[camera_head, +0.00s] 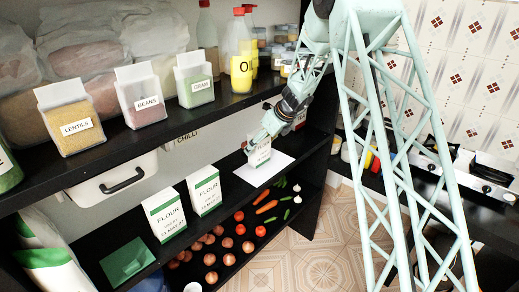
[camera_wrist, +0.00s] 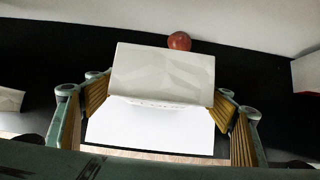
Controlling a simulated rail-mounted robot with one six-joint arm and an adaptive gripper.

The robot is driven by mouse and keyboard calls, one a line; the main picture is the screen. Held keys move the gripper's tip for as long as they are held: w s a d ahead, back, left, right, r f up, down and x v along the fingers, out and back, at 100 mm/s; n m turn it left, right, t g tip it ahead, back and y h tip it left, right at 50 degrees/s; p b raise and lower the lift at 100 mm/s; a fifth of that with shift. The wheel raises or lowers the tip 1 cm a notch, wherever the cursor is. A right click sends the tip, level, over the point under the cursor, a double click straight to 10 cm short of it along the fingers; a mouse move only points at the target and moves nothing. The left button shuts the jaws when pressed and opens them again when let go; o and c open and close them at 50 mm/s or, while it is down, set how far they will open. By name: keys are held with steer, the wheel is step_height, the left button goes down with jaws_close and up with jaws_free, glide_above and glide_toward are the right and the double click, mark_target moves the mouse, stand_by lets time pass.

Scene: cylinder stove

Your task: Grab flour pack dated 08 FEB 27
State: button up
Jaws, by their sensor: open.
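Three white flour packs with green bands are on the middle shelf. The front pack (camera_head: 165,212) carries a date that seems to read MAY 27. The second pack (camera_head: 204,190) has a date too small to read. The third pack (camera_head: 260,155) stands by a white sheet (camera_head: 277,168), partly hidden by my gripper (camera_head: 262,138); its date is unreadable. In the wrist view, my gripper (camera_wrist: 161,97) is open, its ridged yellow fingers on either side of a pale pack (camera_wrist: 165,72). Whether they touch it, I cannot tell.
The upper shelf (camera_head: 115,130) holds lentils (camera_head: 70,125), beans (camera_head: 142,102) and an oil bottle (camera_head: 241,65). Vegetables lie on the shelf below. A round red item (camera_wrist: 179,41) sits behind the pack.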

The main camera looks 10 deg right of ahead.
steer(key=shift+c, duration=0.4)
steer(key=c, duration=1.1)
steer(key=shift+r, duration=0.2)
steer(key=s+d+b, duration=0.1)
steer(key=s+d, duration=0.2)
steer(key=s, duration=0.2)
steer(key=s+d+b, duration=0.1)
steer(key=s+d, duration=0.3)
steer(key=s+d+r+b, duration=0.1)
steer(key=s+d, duration=0.2)
steer(key=s, duration=0.2)
steer(key=shift+s+d+r, duration=0.1)
steer(key=shift+s+d, duration=0.15)
steer(key=shift+s, duration=0.05)
